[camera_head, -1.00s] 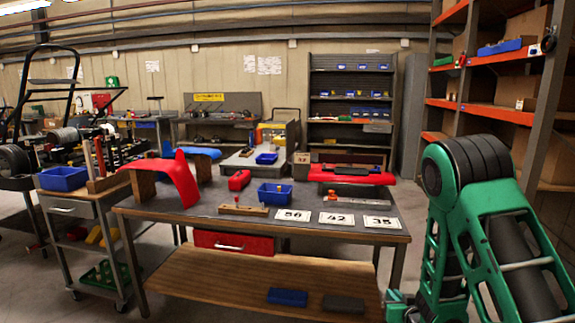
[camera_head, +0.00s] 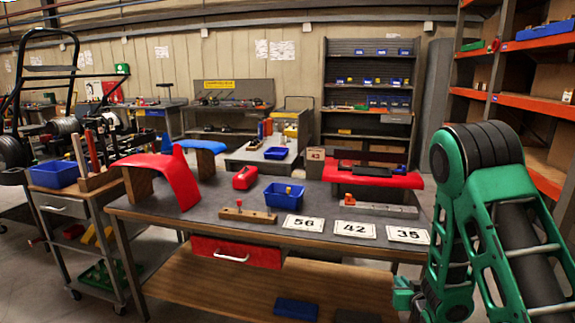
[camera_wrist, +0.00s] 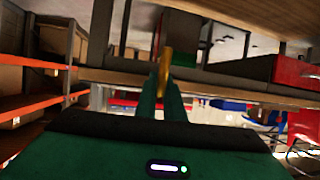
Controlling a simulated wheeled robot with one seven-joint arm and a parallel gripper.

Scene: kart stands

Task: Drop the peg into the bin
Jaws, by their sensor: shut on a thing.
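In the wrist view, my gripper (camera_wrist: 166,88) is shut on a brass-yellow peg (camera_wrist: 165,62), which sticks out beyond the green fingertips.
A wooden block with small pegs (camera_head: 248,215) and number cards (camera_head: 355,230) lie in front of the bin. A red curved panel (camera_head: 175,178) stands at the left. Another blue bin (camera_head: 55,175) sits on a cart. Orange shelving (camera_head: 540,110) rises at the right.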

